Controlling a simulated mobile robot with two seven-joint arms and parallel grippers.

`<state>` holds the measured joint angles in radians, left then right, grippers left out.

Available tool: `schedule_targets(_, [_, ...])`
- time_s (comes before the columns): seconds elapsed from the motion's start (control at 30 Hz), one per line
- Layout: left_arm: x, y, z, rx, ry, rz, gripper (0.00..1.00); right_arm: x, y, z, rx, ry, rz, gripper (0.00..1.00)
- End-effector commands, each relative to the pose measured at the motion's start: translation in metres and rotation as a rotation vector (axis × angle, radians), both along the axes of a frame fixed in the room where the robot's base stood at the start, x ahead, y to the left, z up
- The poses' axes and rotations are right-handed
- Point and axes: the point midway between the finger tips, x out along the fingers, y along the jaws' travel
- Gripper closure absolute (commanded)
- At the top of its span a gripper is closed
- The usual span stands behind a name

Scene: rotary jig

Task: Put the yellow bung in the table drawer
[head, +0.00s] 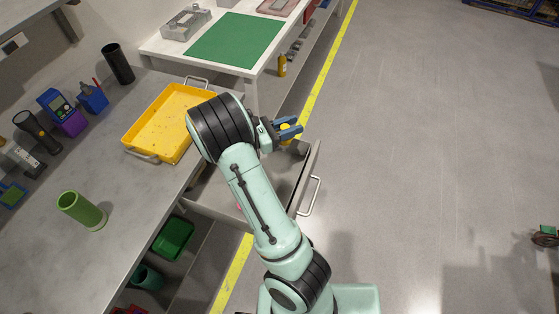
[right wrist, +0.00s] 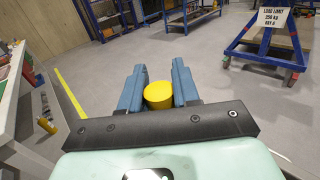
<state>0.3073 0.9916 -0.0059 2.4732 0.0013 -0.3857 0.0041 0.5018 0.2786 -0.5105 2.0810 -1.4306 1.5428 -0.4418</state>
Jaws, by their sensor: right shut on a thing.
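My right gripper (head: 288,129) is shut on the yellow bung (head: 285,127). In the right wrist view the bung (right wrist: 158,95) sits between the two blue fingers of the gripper (right wrist: 159,92). In the head view the gripper is above the far part of the open table drawer (head: 311,167), which is pulled out from the grey bench to the right. My right arm hides much of the drawer's inside. A small pink thing shows inside it, partly hidden. My left gripper is not in view.
A yellow tray (head: 133,134) lies on the grey bench (head: 133,217), with a green cup (head: 80,210) nearer. A white table with a green mat (head: 235,41) stands beyond, with a yellow bottle (head: 282,66) beside it. The floor to the right is mostly clear.

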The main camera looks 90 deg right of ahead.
Motion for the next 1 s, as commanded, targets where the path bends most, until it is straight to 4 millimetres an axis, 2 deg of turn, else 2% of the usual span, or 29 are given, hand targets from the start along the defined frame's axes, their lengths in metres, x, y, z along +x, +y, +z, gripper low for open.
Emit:
schedule_targets(0.03, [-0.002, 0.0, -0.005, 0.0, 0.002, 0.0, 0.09, -0.001, 0.0, -0.018, 0.004, 0.008, 0.0, 1.0])
schedule_targets(0.1, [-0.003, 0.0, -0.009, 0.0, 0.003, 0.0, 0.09, -0.001, 0.0, -0.037, 0.004, 0.009, 0.0, 1.0])
schedule_targets(0.3, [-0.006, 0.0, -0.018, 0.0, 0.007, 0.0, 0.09, -0.001, 0.0, -0.09, 0.004, 0.005, 0.0, 1.0])
schedule_targets(0.4, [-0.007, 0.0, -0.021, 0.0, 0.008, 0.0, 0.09, -0.001, 0.0, -0.11, 0.002, 0.005, -0.001, 1.0])
schedule_targets(0.5, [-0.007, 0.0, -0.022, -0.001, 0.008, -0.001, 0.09, -0.001, 0.0, -0.122, 0.0, 0.002, -0.001, 1.0])
schedule_targets(0.67, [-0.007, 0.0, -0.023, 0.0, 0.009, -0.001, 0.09, -0.001, 0.0, -0.131, 0.0, 0.001, -0.001, 1.0])
schedule_targets(0.9, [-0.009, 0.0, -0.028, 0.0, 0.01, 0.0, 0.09, -0.001, 0.0, -0.163, 0.0, 0.002, -0.001, 1.0])
schedule_targets(1.0, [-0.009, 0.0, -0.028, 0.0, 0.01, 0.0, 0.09, -0.001, 0.0, -0.166, -0.001, 0.0, -0.001, 1.0])
